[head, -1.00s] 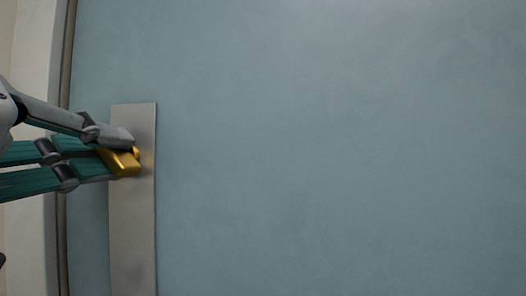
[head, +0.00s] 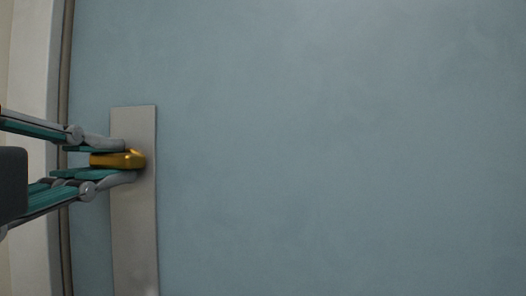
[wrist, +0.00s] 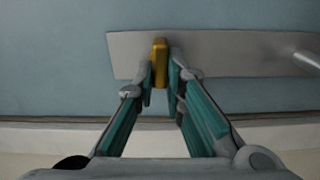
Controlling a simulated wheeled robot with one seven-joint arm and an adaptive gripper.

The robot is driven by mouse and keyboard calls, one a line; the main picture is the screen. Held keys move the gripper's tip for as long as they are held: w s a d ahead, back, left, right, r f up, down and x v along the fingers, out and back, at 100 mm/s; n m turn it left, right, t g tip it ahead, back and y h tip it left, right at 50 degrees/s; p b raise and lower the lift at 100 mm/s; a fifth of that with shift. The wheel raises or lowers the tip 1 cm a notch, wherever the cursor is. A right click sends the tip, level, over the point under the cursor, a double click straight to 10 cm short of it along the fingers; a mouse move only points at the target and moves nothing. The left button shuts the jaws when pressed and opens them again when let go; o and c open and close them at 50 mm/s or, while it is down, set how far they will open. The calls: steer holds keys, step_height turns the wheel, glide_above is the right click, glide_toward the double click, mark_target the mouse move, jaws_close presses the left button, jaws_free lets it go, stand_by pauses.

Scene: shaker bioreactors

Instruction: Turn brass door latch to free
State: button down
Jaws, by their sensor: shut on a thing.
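The brass latch (head: 122,160) sits on a grey metal plate (head: 134,225) on the blue-grey door, near its left edge in the head view. It points left and lies about level there. My gripper (head: 122,160) comes in from the left with one finger above the latch and one below, shut on it. In the wrist view the latch (wrist: 159,62) stands upright between the two fingertips of my gripper (wrist: 160,75), in front of the plate (wrist: 225,50).
The blue door (head: 330,150) fills most of the head view and is bare right of the plate. A pale frame (head: 35,90) runs along its left edge. A grey handle (wrist: 307,60) sticks out from the plate's right end in the wrist view.

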steer(key=shift+n, duration=0.3)
steer(key=c, duration=1.7)
jaws_free()
steer(key=shift+o, duration=0.2)
steer(key=s, duration=1.2)
steer(key=shift+a, duration=0.45)
